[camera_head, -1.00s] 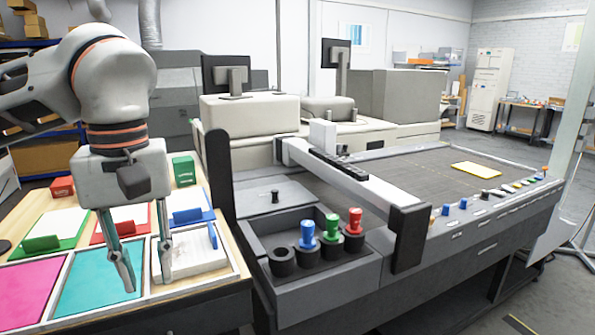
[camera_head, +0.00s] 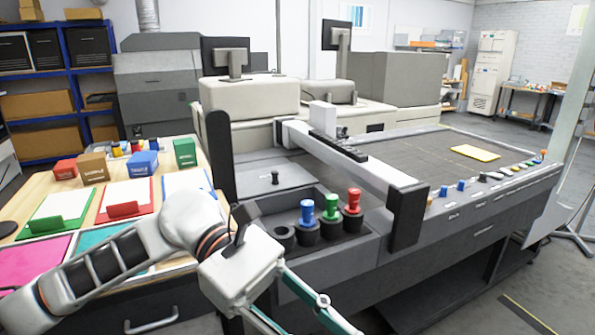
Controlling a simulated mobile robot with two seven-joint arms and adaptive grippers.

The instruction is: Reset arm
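My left arm comes in from the left, low across the front of the table. My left gripper (camera_head: 308,322) hangs at the bottom middle, in front of the flatbed machine's near side. Its two fingers are spread apart and point down to the right. I see nothing between them, though the fingertips run to or past the lower picture edge. My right gripper is not in view.
The wooden table (camera_head: 185,158) on the left bears trays, papers and small boxes; my arm partly hides it. The flatbed machine (camera_head: 400,160) has blue (camera_head: 307,212), green (camera_head: 331,205) and red (camera_head: 353,201) handled tools in its front holder. Floor is open at lower right.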

